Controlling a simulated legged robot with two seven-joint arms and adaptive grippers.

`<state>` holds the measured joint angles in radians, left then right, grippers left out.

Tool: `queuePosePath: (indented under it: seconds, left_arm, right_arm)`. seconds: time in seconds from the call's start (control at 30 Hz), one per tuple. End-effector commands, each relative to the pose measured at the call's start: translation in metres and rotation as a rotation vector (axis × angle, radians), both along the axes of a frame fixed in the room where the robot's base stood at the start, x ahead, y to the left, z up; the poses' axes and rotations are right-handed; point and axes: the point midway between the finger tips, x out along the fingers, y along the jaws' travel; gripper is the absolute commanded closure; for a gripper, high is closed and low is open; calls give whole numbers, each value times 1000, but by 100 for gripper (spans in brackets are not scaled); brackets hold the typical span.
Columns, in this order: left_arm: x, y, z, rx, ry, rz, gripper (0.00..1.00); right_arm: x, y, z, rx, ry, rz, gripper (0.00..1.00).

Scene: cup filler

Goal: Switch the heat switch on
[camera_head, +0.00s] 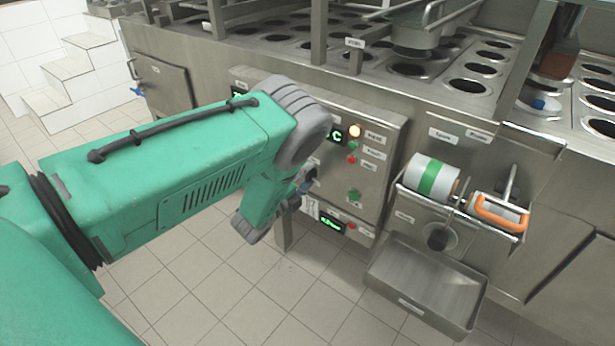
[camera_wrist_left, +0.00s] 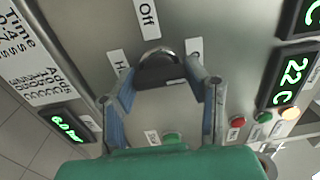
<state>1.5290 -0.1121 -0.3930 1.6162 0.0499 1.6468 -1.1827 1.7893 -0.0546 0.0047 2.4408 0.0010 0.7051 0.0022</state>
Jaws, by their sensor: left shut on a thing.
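The heat switch (camera_wrist_left: 158,70) is a dark round knob on the steel control panel in the left wrist view. An "Off" label (camera_wrist_left: 147,18) stands by it, with two partly hidden labels at its sides. My left gripper (camera_wrist_left: 168,88) has its two blue-padded fingers on either side of the knob and is shut on it. In the head view the left gripper (camera_head: 306,182) is at the panel (camera_head: 380,185), and my green arm hides the knob. A green display (camera_wrist_left: 292,82) reads 22 C. My right gripper is not in view.
A yellow light (camera_head: 355,131), green and red lights and a green button (camera_head: 354,195) sit close to the gripper on the panel. A roll with a green band (camera_head: 432,176), an orange handle (camera_head: 500,213) and a steel tray (camera_head: 428,285) are at the right. Open tiled floor lies below.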

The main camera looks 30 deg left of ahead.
Motion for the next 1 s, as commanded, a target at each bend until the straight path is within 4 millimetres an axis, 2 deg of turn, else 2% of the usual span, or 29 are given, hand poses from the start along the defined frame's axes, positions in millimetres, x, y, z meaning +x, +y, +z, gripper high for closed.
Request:
queuePosePath:
  seconds: [0.03,0.47,0.5,0.53,0.87,1.0]
  left_arm:
    - [-2,-3,-5,4,11,-4,87]
    - [-2,-3,-6,12,13,-4,87]
    - [-3,-3,-6,12,13,-4,48]
    - [-2,-2,-6,12,13,-4,38]
    - [-3,-1,-2,11,5,-1,38]
    - [-15,0,-3,12,7,0,38]
  right_arm:
    - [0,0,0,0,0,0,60]
    - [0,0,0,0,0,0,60]
    - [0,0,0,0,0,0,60]
    - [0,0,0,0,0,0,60]
    - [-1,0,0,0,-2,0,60]
    - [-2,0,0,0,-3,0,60]
